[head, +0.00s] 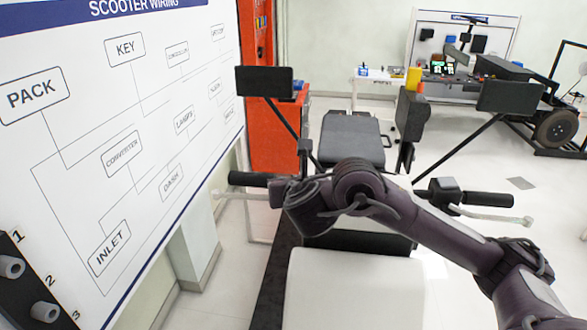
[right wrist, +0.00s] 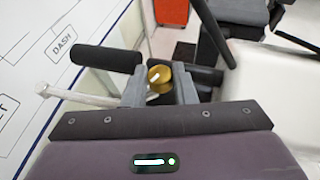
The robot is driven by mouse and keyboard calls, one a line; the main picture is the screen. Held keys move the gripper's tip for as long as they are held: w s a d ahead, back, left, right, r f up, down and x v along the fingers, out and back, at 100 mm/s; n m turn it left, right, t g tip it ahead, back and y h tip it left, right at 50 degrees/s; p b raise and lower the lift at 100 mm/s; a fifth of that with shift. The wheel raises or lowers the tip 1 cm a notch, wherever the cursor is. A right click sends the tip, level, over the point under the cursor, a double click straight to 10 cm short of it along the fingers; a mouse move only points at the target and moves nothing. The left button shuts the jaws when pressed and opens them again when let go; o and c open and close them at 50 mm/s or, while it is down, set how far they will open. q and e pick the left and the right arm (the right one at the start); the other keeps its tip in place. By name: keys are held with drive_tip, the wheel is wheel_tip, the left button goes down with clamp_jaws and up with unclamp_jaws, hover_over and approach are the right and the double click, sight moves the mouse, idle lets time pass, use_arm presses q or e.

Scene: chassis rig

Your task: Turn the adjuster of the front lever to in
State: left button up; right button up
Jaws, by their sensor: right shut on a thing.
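The adjuster (right wrist: 159,77) is a gold round knob with a short white mark on its face, at the left handlebar in the right wrist view. The mark slants up to the right. My right gripper (right wrist: 159,88) is shut on the adjuster, a grey finger on each side. A pale lever (right wrist: 75,96) runs out to the left below the black grip (right wrist: 107,58); it also shows in the head view (head: 240,196). In the head view my right arm reaches across the scooter and hides the adjuster. My left gripper is not in view.
A mirror (head: 265,81) on a stalk rises above the left handlebar, another mirror (head: 510,97) on the right. A wiring board (head: 110,130) stands close on the left. The right grip (head: 488,199) and its lever are clear of my arm.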

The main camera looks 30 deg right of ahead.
drive_tip(key=shift+a+m+h+p, duration=0.1)
drive_tip(key=shift+m+h+p, duration=0.2)
drive_tip(key=shift+m+p, duration=0.1)
drive_tip(key=o, duration=1)
drive_tip(key=shift+p+v, duration=1.4)
drive_tip(key=shift+v, duration=2.4)
